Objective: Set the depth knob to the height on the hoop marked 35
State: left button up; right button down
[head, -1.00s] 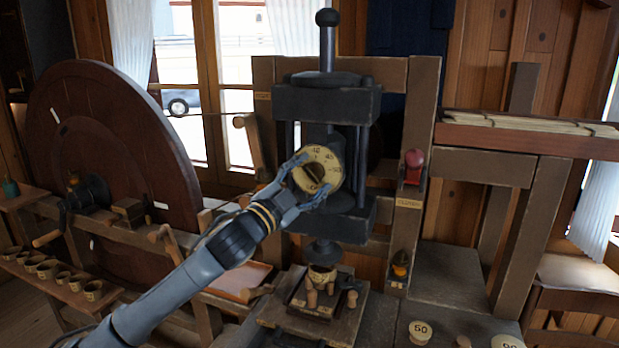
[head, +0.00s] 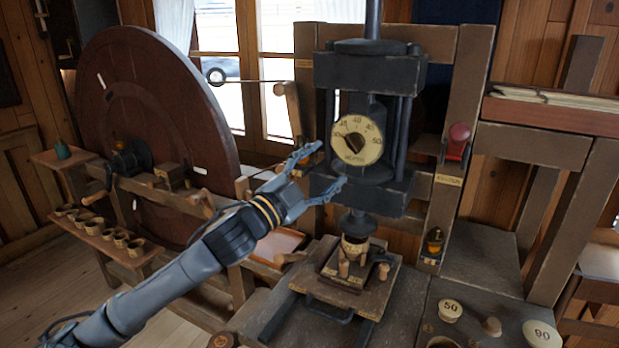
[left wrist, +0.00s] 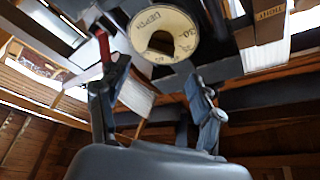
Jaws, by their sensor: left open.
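The depth dial (head: 357,140) is a round cream plate with DEPTH at its bottom and numbers around its top, including 40, 45 and 50. It sits on the front of the dark press (head: 372,72). The dark depth knob (head: 355,146) is at its centre; its exact reading is too small to tell. My left gripper (head: 325,169) is open and empty, in front of and below left of the dial, apart from the knob. The left wrist view shows the dial (left wrist: 185,24) beyond the spread fingers (left wrist: 155,82). My right gripper is not in view.
A banded pale piece (head: 354,245) stands under the press ram, near small wooden pegs on a tray (head: 335,283). A red-knobbed part (head: 457,142) is on the right post. Discs marked 50 (head: 450,310) and 90 (head: 542,334) are on the bench. A big wheel (head: 150,125) stands left.

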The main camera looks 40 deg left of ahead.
pick_arm(q)
jog(key=v, duration=0.4)
jog(key=shift+w, duration=0.1)
dwell(0.5)
